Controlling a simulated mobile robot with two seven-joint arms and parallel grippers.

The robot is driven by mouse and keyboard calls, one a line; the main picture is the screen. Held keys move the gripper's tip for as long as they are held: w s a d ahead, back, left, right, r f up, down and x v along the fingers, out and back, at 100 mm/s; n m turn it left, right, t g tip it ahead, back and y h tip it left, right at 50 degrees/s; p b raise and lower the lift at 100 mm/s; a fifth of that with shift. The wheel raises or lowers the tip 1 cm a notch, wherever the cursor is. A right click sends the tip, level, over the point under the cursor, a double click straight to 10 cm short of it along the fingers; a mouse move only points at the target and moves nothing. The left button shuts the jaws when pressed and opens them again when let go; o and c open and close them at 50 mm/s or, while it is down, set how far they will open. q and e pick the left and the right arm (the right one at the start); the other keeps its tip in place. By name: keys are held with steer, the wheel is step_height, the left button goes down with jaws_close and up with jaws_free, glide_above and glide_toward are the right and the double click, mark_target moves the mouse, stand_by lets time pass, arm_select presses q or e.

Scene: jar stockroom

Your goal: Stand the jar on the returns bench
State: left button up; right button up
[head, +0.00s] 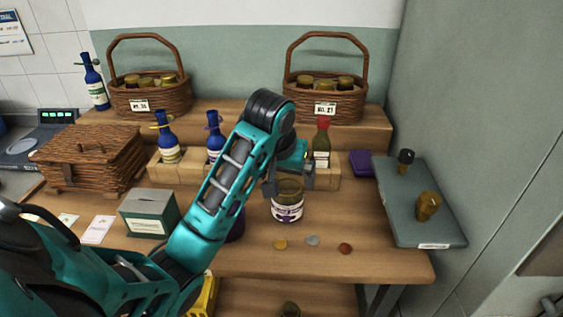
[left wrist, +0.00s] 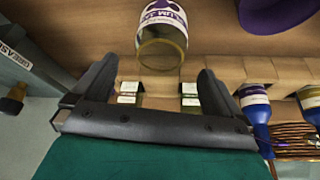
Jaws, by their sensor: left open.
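A glass jar (head: 287,212) with a white and purple label and an olive-tinted upper part stands upright on the wooden bench (head: 380,262). My left gripper (head: 289,182) is open at the jar's upper part and partly hides it. In the left wrist view, the jar (left wrist: 162,45) lies just beyond and between the open fingertips (left wrist: 158,70), with its rim towards me. The jaws are empty, and I cannot tell whether a finger touches the jar. My right gripper is not in view. No sign here names the returns bench.
Bottles stand in a wooden rack behind the jar, including a red-capped one (head: 322,145). A dark purple object (head: 236,226) is partly hidden by my arm. Small discs (head: 312,240) lie in front.

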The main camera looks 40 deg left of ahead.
arm_select(q)
steer(key=shift+s+r, duration=0.25)
steer(key=shift+r, duration=0.1)
steer(key=shift+d+r, duration=0.1)
steer(key=shift+r, duration=0.6)
steer(key=shift+s+v, duration=0.2)
steer(key=shift+v, duration=1.5)
steer(key=shift+f, duration=0.15)
steer(key=shift+s+d, duration=0.1)
